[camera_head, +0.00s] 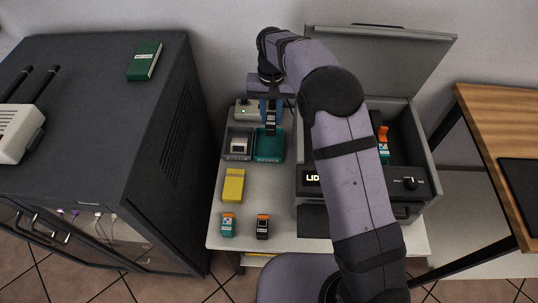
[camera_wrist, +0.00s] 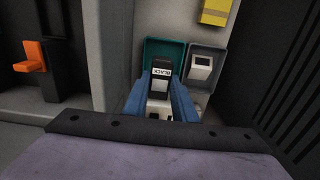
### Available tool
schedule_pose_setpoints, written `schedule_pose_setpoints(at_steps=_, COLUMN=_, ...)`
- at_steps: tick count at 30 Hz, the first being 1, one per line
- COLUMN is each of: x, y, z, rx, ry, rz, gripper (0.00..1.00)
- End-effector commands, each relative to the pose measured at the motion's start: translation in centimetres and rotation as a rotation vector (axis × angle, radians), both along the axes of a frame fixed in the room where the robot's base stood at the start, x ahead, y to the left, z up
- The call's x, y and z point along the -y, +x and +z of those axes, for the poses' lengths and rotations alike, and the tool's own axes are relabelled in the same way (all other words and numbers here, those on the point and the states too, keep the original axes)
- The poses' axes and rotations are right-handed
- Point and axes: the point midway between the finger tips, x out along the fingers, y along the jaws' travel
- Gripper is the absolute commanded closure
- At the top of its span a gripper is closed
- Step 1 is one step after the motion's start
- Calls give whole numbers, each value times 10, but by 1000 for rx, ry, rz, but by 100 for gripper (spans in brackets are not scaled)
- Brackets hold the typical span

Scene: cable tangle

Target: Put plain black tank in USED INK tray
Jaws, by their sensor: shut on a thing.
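My gripper (camera_head: 270,113) is shut on a black tank (camera_head: 270,129) and points down over the teal tray (camera_head: 278,150) at the back of the table. In the wrist view the tank (camera_wrist: 161,87) sits between the two blue fingers, with a pale label reading BLACK and no orange part showing. The teal tray (camera_wrist: 152,47) lies beneath and around it in that view. I cannot tell whether the tank touches the tray floor. The writing on the tray's front is too small to read.
A grey tray (camera_head: 228,156) holding a pale block stands left of the teal one. A yellow box (camera_head: 233,185), a teal tank (camera_head: 228,226) and an orange-topped black tank (camera_head: 263,228) lie nearer. The open printer (camera_head: 423,150) stands right; a dark cabinet (camera_head: 165,150) stands left.

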Motion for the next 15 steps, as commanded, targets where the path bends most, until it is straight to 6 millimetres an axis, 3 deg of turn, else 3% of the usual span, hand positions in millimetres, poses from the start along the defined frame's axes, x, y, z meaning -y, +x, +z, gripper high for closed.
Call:
schedule_pose_setpoints(at_steps=3, x=-4, y=8, z=-12, rx=1, ry=0, rz=12, gripper=98)
schedule_pose_setpoints(at_steps=15, x=-7, y=12, z=-20, rx=-1, ry=0, rz=19, gripper=98)
